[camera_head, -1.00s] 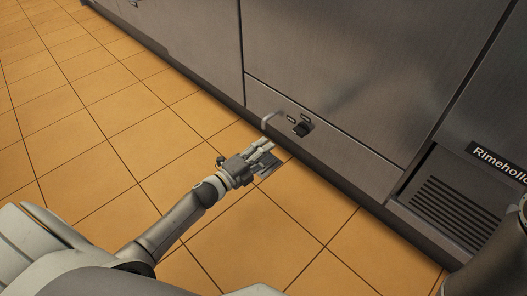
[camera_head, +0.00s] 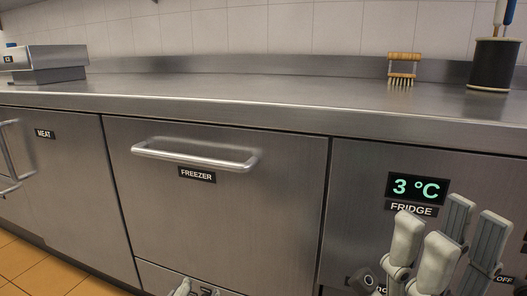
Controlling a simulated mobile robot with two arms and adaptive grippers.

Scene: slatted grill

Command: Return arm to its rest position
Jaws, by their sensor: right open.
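My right gripper (camera_head: 448,228) stands upright at the lower right, in front of the fridge front. Its pale and grey fingers point up, are spread apart and hold nothing. It covers part of the fridge front below the label. A small pale tip of my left gripper (camera_head: 182,288) shows at the bottom edge, in front of the panel under the freezer door (camera_head: 230,225). The rest of the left gripper and its arm are out of view, so I cannot tell its jaw state.
A steel counter (camera_head: 250,93) runs across the view above the freezer door, whose bar handle (camera_head: 195,157) sticks out. A brush (camera_head: 402,70) and a black holder (camera_head: 495,65) stand on the counter at right. Orange floor (camera_head: 30,266) shows at lower left.

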